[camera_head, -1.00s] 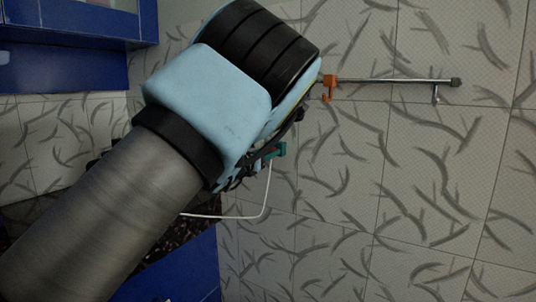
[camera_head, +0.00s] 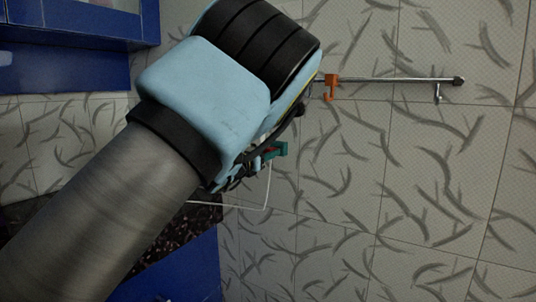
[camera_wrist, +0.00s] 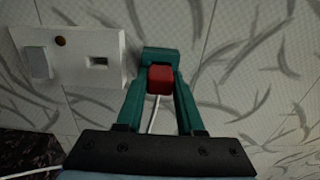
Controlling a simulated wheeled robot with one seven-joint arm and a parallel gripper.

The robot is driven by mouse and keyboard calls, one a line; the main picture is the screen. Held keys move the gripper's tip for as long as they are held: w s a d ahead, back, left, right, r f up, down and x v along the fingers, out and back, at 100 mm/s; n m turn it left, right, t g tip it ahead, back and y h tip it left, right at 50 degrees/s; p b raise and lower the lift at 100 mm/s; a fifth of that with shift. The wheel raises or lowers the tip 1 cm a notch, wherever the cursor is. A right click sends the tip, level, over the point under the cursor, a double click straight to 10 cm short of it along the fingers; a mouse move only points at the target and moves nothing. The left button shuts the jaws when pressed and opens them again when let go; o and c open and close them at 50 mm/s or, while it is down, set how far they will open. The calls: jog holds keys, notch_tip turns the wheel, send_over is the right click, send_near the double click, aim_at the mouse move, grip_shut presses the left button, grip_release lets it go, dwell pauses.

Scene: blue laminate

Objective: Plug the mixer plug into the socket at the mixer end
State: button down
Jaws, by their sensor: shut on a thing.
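My gripper (camera_wrist: 160,82) has green fingers shut on a small red plug (camera_wrist: 160,80), with a white cable (camera_wrist: 154,118) hanging from it. In the head view my gripper (camera_head: 275,152) is mostly hidden behind my arm, with a bit of red at its fingers, and the white cable (camera_head: 267,188) hangs below. The white wall plate (camera_wrist: 73,84) is left of the plug in the wrist view. It has a rocker switch (camera_wrist: 38,62) and a socket (camera_wrist: 98,62) with a dark slot. The plug is apart from the socket in the picture. The mixer cannot be made out.
A metal rail (camera_head: 400,80) with an orange hook (camera_head: 331,87) is on the patterned tile wall (camera_head: 420,190), above and right of my gripper. A dark speckled counter (camera_head: 185,238) lies below, over a blue cabinet (camera_head: 185,275). Blue cupboards (camera_head: 65,68) hang at upper left.

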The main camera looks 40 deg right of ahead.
jog(key=shift+a, duration=0.15)
jog(key=shift+s+a+b, duration=0.15)
jog(key=shift+a+b, duration=0.2)
jog(key=shift+a, duration=0.1)
jog(key=shift+a, duration=0.15)
jog(key=shift+b+v, duration=0.4)
jog(key=shift+v, duration=0.85)
jog(key=w+b, duration=0.3)
jog(key=w, duration=0.6)
jog(key=shift+a, duration=0.3)
dwell(0.6)
jog(key=shift+b, duration=1.75)
dwell(1.5)
